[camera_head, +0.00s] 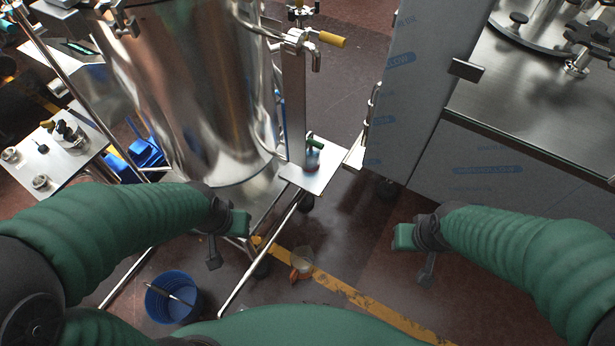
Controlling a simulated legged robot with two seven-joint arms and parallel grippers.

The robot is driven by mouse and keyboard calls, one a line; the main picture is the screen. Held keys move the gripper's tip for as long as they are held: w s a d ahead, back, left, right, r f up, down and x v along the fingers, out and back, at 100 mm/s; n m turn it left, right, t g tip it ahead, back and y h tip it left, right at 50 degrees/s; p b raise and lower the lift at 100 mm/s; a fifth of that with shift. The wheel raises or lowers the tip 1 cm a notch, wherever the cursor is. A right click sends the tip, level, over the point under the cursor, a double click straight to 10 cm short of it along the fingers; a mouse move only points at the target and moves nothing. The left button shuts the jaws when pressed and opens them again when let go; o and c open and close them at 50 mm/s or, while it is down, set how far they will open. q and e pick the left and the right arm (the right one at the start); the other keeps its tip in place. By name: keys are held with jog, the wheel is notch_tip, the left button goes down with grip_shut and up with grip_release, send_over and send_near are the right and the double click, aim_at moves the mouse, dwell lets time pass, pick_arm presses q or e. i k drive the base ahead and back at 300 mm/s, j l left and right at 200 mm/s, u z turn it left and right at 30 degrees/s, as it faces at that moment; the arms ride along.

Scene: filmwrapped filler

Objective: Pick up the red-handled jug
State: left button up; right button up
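A small clear jug with a red-orange handle (301,262) stands on the dark red floor, on or beside the yellow floor line, below the middle of the picture. It is small in view, so its detail is hard to make out. My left gripper (222,246) hangs above the floor to the left of the jug. My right gripper (418,255) hangs to the right of it. Both are apart from the jug, and nothing shows held in either. The view does not show clearly whether their fingers are spread.
A large steel tank (190,90) on a tubular frame stands at the left. A film-wrapped steel cabinet (480,165) stands at the right. A blue bucket (172,298) holding a stick-like tool is on the floor at lower left. Floor right of the jug is clear.

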aim_at(313, 154)
jog(key=k+u, duration=0.1)
jog(key=u, duration=0.75)
jog(key=k+j+u, duration=0.1)
jog(key=u, duration=0.3)
jog(key=k+u, duration=0.1)
jog(key=u, duration=0.3)
jog(key=j+u, duration=0.15)
jog(key=u, duration=0.25)
jog(key=l+u, duration=0.1)
jog(key=l, duration=0.95)
jog(key=k+l+u, duration=0.15)
jog(key=l, duration=0.9)
jog(key=k+l+u, duration=0.15)
jog(key=l, duration=0.9)
jog(key=k+l+u, duration=0.15)
jog(key=l, duration=0.35)
